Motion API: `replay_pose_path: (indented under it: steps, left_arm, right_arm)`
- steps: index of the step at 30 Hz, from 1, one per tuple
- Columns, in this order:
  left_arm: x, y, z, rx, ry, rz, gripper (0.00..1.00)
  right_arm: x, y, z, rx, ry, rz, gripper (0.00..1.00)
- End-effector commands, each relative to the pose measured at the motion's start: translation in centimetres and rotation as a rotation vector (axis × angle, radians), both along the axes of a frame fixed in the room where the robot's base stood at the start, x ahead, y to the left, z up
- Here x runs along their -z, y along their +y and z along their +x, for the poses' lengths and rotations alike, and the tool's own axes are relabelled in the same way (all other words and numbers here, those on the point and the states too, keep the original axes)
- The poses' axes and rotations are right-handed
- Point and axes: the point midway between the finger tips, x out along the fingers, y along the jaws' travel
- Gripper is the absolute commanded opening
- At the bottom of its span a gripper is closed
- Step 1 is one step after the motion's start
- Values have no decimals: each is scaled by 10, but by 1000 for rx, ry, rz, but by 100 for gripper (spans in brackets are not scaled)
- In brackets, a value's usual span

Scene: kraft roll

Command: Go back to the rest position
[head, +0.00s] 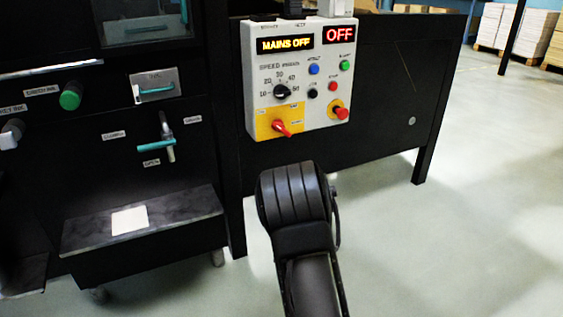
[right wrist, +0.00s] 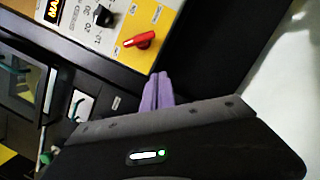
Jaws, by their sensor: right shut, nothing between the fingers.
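My right gripper (right wrist: 156,92) shows in the right wrist view as two purple fingers pressed together, with nothing between them. Its tips are close to the lower edge of the control panel (head: 352,40) in that picture, near the red rotary switch (right wrist: 141,40); I cannot tell the exact gap. In the head view my right arm rises from the bottom middle in front of the panel, and its fingers are hidden. The panel's displays read MAINS OFF (head: 285,44) and OFF (head: 339,34). My left gripper is not in view.
A black machine with a green knob (head: 70,97), a teal-handled lever (head: 155,146) and a low step (head: 185,219) with a white sheet (head: 130,219) stands at left. A black table leg (head: 427,155) stands at right. Open floor (head: 480,220) lies at the right, with pallets behind.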

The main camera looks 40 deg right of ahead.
Motion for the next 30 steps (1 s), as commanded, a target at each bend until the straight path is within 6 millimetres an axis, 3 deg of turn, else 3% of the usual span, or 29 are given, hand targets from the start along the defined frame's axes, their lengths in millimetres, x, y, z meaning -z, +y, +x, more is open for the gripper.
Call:
replay_pose_path:
  steps: [23,27,30]
  left_arm:
    - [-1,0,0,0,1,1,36]
    - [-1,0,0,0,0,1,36]
    - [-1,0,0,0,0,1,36]
  right_arm:
    - [2,3,-5,-4,-11,20,0]
    - [9,1,-6,-11,-51,149,0]
    - [30,-4,-10,3,-91,358,0]
